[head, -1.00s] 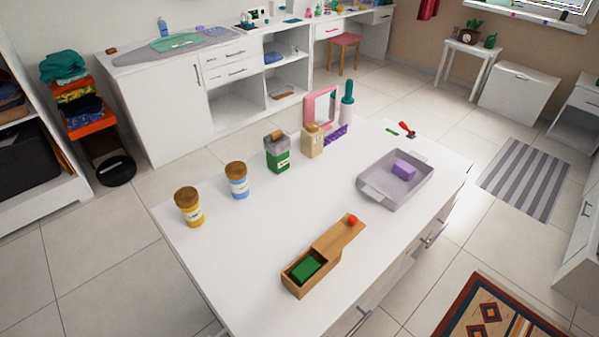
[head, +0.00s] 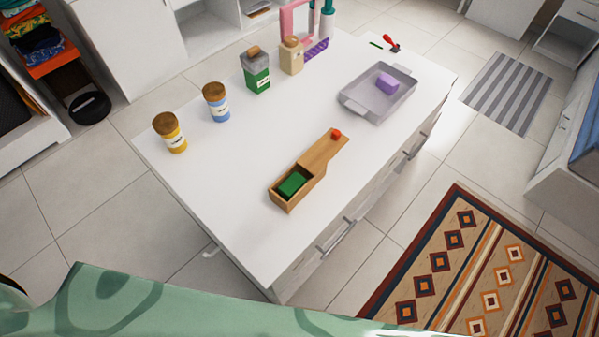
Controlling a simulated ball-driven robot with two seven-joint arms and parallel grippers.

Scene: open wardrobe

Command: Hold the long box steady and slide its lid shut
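The long wooden box (head: 286,203) stands on the white island top in the middle of the head view. Its near-left end is open and a green block (head: 292,184) lies inside. Its wooden lid (head: 322,154) is slid partly out toward the far right, past the box's end. A red knob (head: 336,134) sits near the lid's far end. Neither of my grippers shows in the head view.
A grey tray (head: 358,107) with a purple block (head: 387,83) stands right of the box. Jars (head: 216,107) and a green canister (head: 256,78) line the far-left side. The white top (head: 230,180) around the box is clear. A green patterned surface (head: 190,312) crosses the bottom edge.

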